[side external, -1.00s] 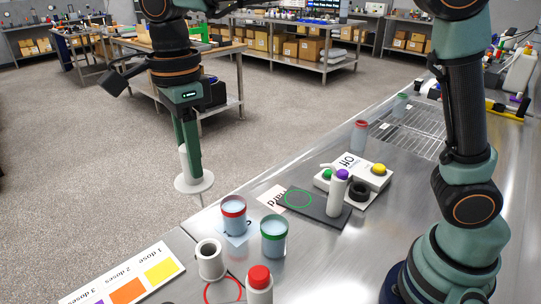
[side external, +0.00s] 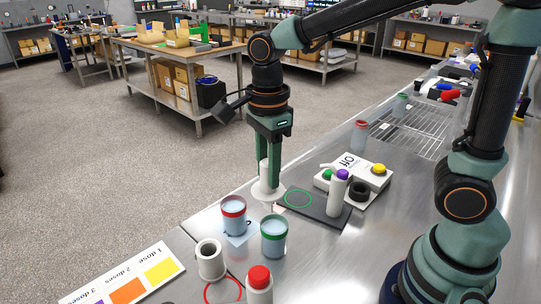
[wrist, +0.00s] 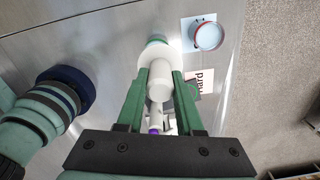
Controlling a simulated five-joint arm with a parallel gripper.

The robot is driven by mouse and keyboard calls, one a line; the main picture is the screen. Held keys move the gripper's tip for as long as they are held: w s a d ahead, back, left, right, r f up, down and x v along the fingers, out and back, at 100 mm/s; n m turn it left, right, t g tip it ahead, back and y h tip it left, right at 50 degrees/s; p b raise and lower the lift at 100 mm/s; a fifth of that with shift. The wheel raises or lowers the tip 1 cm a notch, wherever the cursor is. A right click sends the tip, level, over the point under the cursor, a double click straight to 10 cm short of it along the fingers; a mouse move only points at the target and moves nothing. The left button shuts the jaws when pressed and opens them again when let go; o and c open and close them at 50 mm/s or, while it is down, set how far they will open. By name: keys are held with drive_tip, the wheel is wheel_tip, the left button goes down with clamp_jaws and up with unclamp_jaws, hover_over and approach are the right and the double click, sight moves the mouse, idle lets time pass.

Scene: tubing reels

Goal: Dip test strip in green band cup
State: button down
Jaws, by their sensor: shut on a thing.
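My gripper (side external: 267,165) is shut on a white piece (side external: 266,191) with a round stem and a wide disc at its lower end. The stem shows between my fingers in the wrist view (wrist: 160,85). I cannot make out a test strip on it. The green band cup (side external: 273,240) stands upright with pale blue liquid, at the front middle of the bench. The held piece is behind this cup in the side view, apart from it. A red band cup (side external: 233,216) with similar liquid stands just left of it on a blue card; it also shows in the wrist view (wrist: 208,36).
A white hollow cylinder (side external: 210,261) and a red-capped bottle (side external: 259,284) stand in front of the cups. A dark plate (side external: 322,212) with a purple-topped white bottle (side external: 338,194) and an Off box (side external: 352,167) lie to the right. A dose chart (side external: 128,277) lies at front left.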

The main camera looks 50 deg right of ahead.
sight(275, 191)
drive_tip(key=shift+s+d+f, duration=0.4)
drive_tip(key=shift+d+f, duration=0.1)
drive_tip(key=shift+f, duration=0.15)
wheel_tip(275, 191, down, 7)
idle(0.4)
idle(1.8)
drive_tip(key=shift+r, duration=4.25)
